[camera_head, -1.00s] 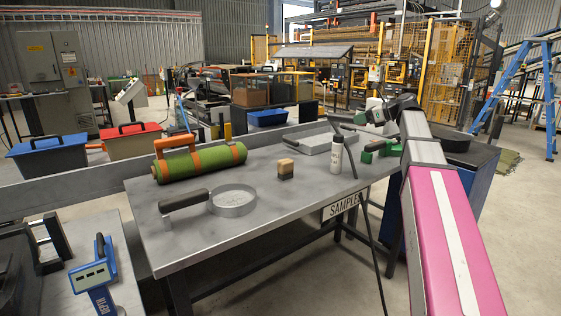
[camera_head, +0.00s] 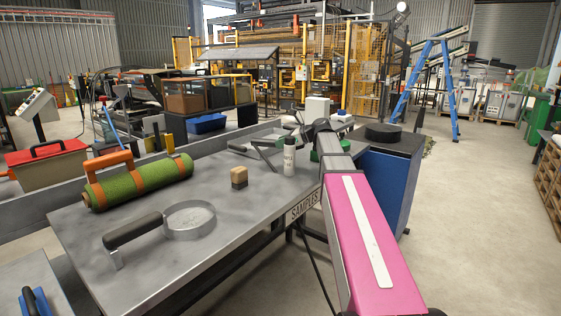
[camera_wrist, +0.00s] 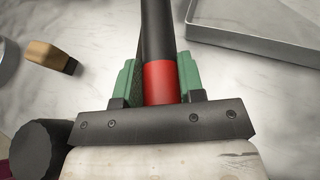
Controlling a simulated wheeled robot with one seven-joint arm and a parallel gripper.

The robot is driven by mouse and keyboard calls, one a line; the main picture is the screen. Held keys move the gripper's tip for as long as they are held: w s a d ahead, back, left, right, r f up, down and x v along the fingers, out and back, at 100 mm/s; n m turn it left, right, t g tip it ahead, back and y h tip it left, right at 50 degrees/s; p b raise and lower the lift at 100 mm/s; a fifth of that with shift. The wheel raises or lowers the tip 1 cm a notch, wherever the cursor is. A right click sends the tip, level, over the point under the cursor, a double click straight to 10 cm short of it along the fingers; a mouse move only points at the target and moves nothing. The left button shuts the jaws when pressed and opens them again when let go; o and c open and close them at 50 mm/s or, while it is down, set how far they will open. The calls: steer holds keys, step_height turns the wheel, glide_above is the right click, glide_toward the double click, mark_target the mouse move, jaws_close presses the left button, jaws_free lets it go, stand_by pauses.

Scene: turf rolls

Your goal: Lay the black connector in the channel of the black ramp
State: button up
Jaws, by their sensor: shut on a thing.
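In the wrist view, my gripper (camera_wrist: 160,78) has green fingers closed on a black cylinder with a red band (camera_wrist: 160,80). This looks like the black connector, though its far end runs out of the frame. In the head view, my arm reaches over the right part of the grey table (camera_head: 150,245), and the fingers are too small to make out. A dark bar (camera_head: 264,156) shows close to the gripper there; I cannot tell whether it is the held thing. I cannot pick out the black ramp or its channel in either view.
On the table lie a green turf roll (camera_head: 140,183) with orange bands, a handled metal ring (camera_head: 190,222), a wood block (camera_head: 239,177) and a white bottle (camera_head: 289,157). A blue cabinet (camera_head: 385,185) stands to the right. A shallow metal tray (camera_wrist: 255,35) appears in the wrist view.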

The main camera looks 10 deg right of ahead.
mark_target(282, 166)
steer(key=shift+f, duration=3.8)
steer(key=shift+f, duration=0.1)
steer(key=o, duration=1.1)
steer(key=shift+c, duration=0.2)
